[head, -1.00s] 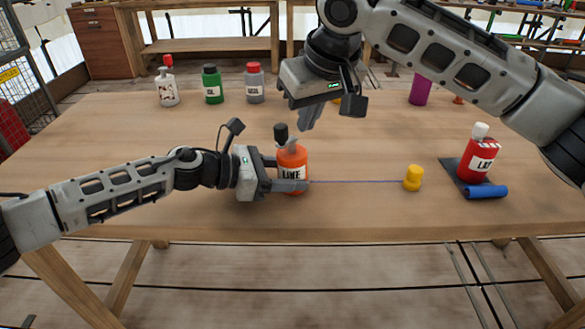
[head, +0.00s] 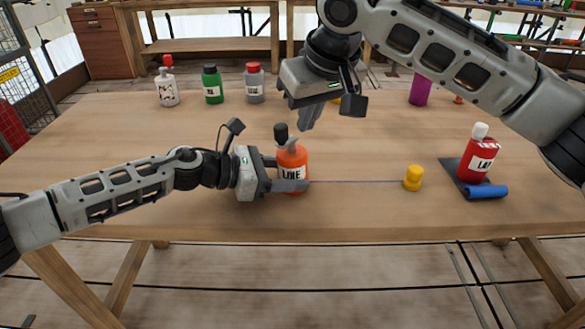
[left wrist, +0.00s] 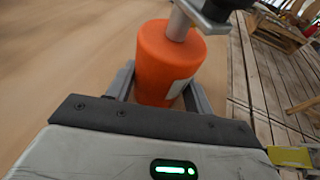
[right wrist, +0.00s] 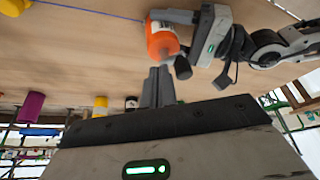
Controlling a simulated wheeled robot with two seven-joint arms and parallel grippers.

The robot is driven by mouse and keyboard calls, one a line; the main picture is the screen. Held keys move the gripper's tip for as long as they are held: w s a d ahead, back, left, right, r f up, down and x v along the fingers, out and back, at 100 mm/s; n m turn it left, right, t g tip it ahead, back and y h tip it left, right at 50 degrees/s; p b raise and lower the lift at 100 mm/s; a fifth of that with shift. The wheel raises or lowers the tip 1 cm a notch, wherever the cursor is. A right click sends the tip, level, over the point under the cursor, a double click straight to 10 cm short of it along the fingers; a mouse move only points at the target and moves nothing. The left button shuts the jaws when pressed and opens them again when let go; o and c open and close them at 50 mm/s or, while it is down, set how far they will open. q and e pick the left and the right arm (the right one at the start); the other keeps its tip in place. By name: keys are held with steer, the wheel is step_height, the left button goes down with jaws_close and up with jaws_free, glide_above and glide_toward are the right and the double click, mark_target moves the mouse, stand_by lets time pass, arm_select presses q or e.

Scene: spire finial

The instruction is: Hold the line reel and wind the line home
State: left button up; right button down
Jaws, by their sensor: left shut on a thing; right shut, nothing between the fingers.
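The orange line reel (head: 293,159), labelled LINE, stands upright near the table's front, with a grey crank and a black knob (head: 281,131) on top. My left gripper (head: 290,185) is shut on its body; the reel also shows between the fingers in the left wrist view (left wrist: 165,65). A thin line (head: 355,181) runs from the reel to a yellow weight-like piece (head: 413,179) on the table at right. My right gripper (head: 310,115) is shut and empty, above and behind the reel. In the right wrist view its fingertips (right wrist: 160,72) lie close to the reel (right wrist: 161,40) and knob.
A red bottle (head: 478,160) stands on a dark mat (head: 452,167) at right, with a blue cylinder (head: 486,192) in front. White, green (head: 212,84) and grey bottles stand at the back left, a purple cylinder (head: 420,90) at the back right. The table's front middle is clear.

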mark_target(291, 144)
steer(key=shift+f, duration=0.2)
stand_by(0.3)
steer(key=shift+f, duration=1.3)
steer(key=shift+a, duration=0.15)
steer(key=shift+w+a, duration=0.4)
steer(key=shift+a, duration=0.15)
steer(key=shift+a, duration=0.2)
steer(key=shift+s+a, duration=0.1)
steer(key=shift+a, duration=0.05)
steer(key=shift+s, duration=0.15)
